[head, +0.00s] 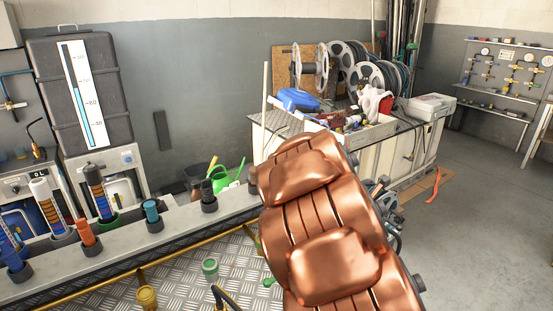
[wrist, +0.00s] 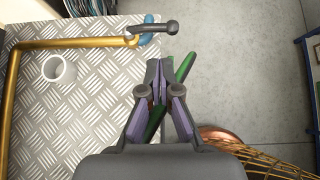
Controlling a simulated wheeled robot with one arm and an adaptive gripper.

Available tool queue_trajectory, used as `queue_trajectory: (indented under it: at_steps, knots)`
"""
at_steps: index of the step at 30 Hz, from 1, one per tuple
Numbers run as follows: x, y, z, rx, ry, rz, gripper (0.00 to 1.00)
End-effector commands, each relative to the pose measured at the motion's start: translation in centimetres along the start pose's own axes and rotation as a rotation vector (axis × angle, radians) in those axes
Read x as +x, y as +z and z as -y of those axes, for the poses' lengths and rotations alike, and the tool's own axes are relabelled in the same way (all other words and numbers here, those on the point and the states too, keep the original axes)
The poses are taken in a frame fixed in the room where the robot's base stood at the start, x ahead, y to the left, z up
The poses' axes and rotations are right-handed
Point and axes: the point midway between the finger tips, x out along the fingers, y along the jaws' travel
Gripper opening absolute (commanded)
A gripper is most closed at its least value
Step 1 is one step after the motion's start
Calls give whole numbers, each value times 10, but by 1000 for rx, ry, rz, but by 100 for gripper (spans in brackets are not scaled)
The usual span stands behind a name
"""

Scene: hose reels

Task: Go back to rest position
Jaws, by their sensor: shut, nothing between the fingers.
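My gripper (wrist: 157,72) is in the wrist view, with its purple-and-grey fingers brought together and nothing held between them. It hangs over the right edge of a metal tread-plate surface (wrist: 90,110). A green bar (wrist: 185,67) shows behind and beside the fingers; I cannot tell whether they touch it. In the head view my copper-coloured arm fills the lower middle and hides what is behind it. I cannot make out the gripper clearly there.
A yellow pipe (wrist: 75,42), a dark handle (wrist: 155,28) and a white cylinder (wrist: 58,69) are near my gripper. A rail (head: 115,243) holds several hose ends. A bench (head: 428,139) with reels (head: 309,66) stands behind my arm. Grey floor (head: 470,230) is open at right.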

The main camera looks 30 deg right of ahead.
Motion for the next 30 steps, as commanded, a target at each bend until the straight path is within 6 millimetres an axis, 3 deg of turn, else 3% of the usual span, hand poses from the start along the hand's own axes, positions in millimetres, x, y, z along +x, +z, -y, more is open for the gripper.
queue_trajectory:
  at_steps: [7, 11, 14, 21, 30]
  knots:
    - [-13, 0, 4, 96, -9, -1, 0]
    - [-45, -4, 16, 335, -38, -16, 0]
    - [-76, -18, 30, 568, -79, -54, 0]
    - [-149, -85, 67, 1053, -242, -209, 0]
    - [-257, -193, 115, 1431, -585, -443, 0]
